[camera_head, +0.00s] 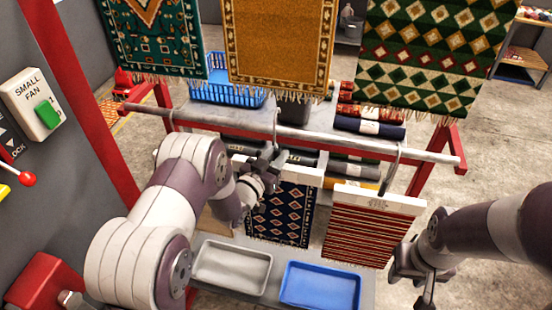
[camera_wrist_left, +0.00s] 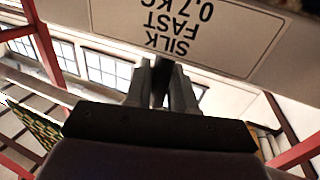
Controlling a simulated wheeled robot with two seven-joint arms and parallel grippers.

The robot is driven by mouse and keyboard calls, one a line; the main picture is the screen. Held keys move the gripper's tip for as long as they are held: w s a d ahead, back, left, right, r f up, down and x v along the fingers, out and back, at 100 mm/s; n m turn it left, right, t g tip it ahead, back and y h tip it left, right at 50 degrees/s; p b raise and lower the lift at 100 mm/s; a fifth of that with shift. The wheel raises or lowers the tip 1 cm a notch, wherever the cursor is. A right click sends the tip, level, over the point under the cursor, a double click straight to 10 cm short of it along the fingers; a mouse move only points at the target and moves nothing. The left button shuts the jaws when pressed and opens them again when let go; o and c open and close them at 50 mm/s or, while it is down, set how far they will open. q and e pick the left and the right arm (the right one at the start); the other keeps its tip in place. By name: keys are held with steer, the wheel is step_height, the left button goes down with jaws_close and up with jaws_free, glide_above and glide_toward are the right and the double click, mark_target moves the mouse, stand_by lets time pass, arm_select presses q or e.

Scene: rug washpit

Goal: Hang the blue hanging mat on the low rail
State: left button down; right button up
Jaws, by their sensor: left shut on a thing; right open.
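The blue hanging mat (camera_head: 280,215) is dark blue with pale and red diamonds and hangs upright below its white header bar (camera_head: 307,175). My left gripper (camera_head: 268,160) is shut on that bar, partly hiding it. In the left wrist view the fingers (camera_wrist_left: 160,85) meet the bar's edge, beside a label (camera_wrist_left: 180,35). A grey hook (camera_head: 277,122) rises from the bar to the low rail (camera_head: 220,128); I cannot tell whether the rail bears it. My right gripper (camera_head: 425,285) is open and empty at the lower right, apart from the mats.
A red striped mat (camera_head: 367,230) hangs from the rail's right part by a hook (camera_head: 395,165). A grey tray (camera_head: 232,268) and a blue tray (camera_head: 320,285) lie below. Rolled rugs (camera_head: 368,128) and a blue basket (camera_head: 225,95) stand behind the rail. The rail's left part is bare.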

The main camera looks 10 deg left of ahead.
arm_select(q)
steer(key=shift+s+f+b, duration=0.1)
steer(key=shift+f+b, duration=0.15)
steer(key=shift+b, duration=0.05)
steer(key=shift+f+b, duration=1.75)
steer(key=shift+f, duration=0.1)
steer(key=c, duration=0.9)
jaws_free()
steer(key=shift+c, duration=0.2)
steer(key=shift+o, duration=0.4)
steer(key=shift+s, duration=0.1)
